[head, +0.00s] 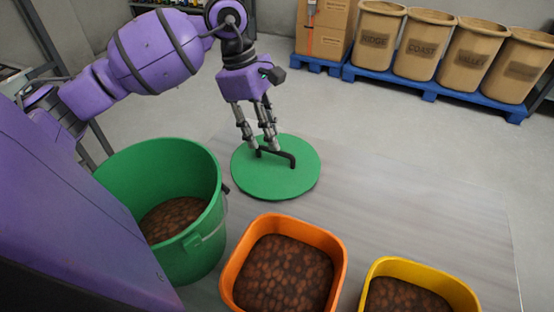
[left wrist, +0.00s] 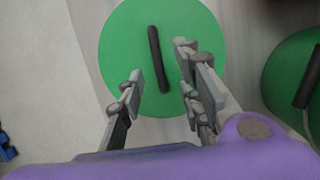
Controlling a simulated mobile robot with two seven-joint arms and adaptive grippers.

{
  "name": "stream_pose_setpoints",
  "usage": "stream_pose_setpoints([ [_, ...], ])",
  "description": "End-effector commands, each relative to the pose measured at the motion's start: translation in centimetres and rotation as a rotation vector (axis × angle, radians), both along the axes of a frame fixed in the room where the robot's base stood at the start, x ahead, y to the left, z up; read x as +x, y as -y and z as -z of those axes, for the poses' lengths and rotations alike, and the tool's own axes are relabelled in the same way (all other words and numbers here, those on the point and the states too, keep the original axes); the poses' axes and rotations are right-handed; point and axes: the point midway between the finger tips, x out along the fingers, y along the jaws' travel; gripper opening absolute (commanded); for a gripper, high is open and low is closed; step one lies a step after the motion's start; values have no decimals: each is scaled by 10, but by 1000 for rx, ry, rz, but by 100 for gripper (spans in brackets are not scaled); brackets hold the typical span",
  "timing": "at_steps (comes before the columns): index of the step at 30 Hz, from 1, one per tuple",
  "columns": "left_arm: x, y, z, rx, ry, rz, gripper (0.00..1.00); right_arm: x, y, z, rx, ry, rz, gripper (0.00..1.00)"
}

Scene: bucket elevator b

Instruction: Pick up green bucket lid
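The green bucket lid (head: 250,185) lies flat on the grey table, a round disc with a black bar handle (head: 291,160). My left gripper (head: 263,149) points down over the lid, its fingers open at the handle. I cannot tell whether the fingertips touch the lid. The open green bucket (head: 205,165), holding brown contents, stands left of the lid. My right gripper is not in view.
An orange bin (head: 243,300) and a yellow bin (head: 425,274), both with brown contents, stand at the front. The table (head: 415,200) is clear to the right of the lid. Several tan bins (head: 422,45) stand on a blue pallet (head: 430,88) behind.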

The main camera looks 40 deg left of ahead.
Motion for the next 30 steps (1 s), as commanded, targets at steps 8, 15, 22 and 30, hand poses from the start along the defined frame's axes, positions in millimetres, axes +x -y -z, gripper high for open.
stream_pose_setpoints([
  [8, 2, 14, 36, -3, -1, -1, 32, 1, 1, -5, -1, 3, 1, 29],
  [15, 3, 15, 43, 0, 0, -1, 32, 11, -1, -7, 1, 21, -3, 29],
  [22, 3, 15, 43, 0, 0, -1, 11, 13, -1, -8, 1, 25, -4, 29],
  [30, 3, 15, 43, 0, 0, -1, 0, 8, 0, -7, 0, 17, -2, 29],
])
